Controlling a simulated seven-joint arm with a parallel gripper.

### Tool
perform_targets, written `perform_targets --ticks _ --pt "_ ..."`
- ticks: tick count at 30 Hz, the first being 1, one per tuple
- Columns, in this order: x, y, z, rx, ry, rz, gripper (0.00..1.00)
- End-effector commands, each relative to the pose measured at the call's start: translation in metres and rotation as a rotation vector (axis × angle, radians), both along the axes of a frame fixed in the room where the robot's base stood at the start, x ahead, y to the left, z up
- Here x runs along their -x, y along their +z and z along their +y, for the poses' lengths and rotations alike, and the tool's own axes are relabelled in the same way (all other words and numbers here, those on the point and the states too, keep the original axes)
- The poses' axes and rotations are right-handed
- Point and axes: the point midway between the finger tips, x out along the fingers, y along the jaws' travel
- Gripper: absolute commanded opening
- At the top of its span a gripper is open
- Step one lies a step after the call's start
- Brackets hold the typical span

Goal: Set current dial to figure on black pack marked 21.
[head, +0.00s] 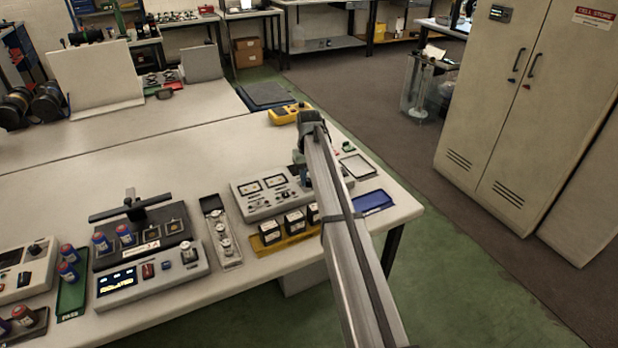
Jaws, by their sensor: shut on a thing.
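A grey instrument panel (262,207) with two meters (275,181) and small knobs stands near the right end of the bench. My gripper (306,180) points down at the panel's right part. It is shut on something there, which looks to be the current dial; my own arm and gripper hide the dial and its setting. Black packs stand in a yellow tray (264,249) in front of the panel: one at the left (269,232), one in the middle (295,222), and one at the right (313,213), partly behind my arm. Their markings are too small to read.
A blue tray (373,202) lies right of my arm near the bench edge. A yellow meter (287,114) lies behind the panel. A narrow tray of metal parts (222,237) stands left of it. Another grey unit with a display (150,275) is further left.

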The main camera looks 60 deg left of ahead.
Motion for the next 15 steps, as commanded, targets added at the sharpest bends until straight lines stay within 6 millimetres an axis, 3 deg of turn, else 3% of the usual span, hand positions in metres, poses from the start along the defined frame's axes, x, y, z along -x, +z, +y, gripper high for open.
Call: perform_targets --ticks 2,3,11,15 --pt "0.0 0.0002 0.0 0.0 0.001 0.0 0.0" --pt "0.0 0.0002 0.0 0.0 0.001 0.0 0.3" --pt "0.0 0.0001 -0.0001 0.0 0.0 0.0 0.55" --pt "0.0 0.0 0.0 0.0 0.0 0.0 0.55"
